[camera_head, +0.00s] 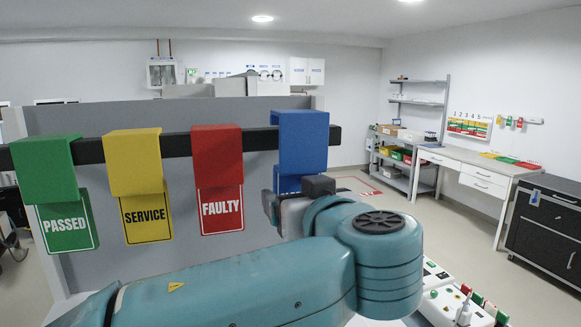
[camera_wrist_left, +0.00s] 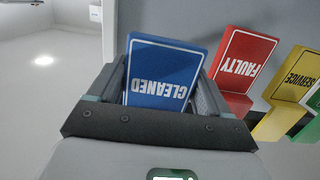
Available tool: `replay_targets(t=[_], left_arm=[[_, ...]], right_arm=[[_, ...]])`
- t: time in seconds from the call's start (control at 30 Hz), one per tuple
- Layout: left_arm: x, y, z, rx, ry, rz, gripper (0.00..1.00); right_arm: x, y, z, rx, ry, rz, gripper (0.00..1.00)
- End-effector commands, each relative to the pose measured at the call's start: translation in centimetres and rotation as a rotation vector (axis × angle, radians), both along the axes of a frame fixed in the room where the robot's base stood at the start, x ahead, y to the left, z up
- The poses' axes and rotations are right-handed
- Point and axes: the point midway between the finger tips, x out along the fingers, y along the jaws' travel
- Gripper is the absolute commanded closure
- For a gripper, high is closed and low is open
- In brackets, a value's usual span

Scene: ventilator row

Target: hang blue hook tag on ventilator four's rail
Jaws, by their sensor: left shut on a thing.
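The blue hook tag (camera_head: 302,140) is at the right end of a dark horizontal rail (camera_head: 262,138), covering part of it. Its top stands higher above the rail than the other tags' tops. I cannot tell whether it rests on the rail. My left gripper (camera_head: 293,192) is shut on its lower plate, from below and in front. In the left wrist view the blue plate (camera_wrist_left: 160,75), reading CLEANED upside down, sits between the fingers (camera_wrist_left: 160,92). No ventilator number shows on the rail. My right gripper is not in view.
Red FAULTY (camera_head: 218,165), yellow SERVICE (camera_head: 135,170) and green PASSED (camera_head: 50,180) tags hang left of the blue one, with a gap beside the red. A grey panel (camera_head: 240,265) stands behind. A desk (camera_head: 475,165) and dark cabinet (camera_head: 548,225) stand right.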

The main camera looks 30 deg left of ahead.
Motion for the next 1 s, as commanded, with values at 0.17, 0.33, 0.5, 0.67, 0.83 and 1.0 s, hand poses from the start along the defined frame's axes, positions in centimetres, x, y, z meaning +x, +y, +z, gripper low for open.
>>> replay_targets(t=[0.17,0.33,0.5,0.67,0.83,1.0], left_arm=[[-0.8,-1.0,-0.1,0.0,0.0,-0.002,0.52],[-1.5,-1.8,-0.1,0.0,0.0,-0.002,0.52],[-2.3,-2.6,-0.1,0.0,0.0,-0.002,0.52],[-2.8,-3.2,0.0,0.0,0.0,-0.001,0.52],[-2.9,-3.2,0.0,0.001,0.001,0.0,0.52],[-2.9,-3.2,0.0,0.001,0.001,0.0,0.52]], right_arm=[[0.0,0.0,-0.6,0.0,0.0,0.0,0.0],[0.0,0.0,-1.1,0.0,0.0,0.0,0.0],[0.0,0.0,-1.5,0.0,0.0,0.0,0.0],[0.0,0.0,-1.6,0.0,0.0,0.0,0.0],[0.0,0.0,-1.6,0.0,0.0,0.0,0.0],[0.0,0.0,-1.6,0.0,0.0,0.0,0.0]])
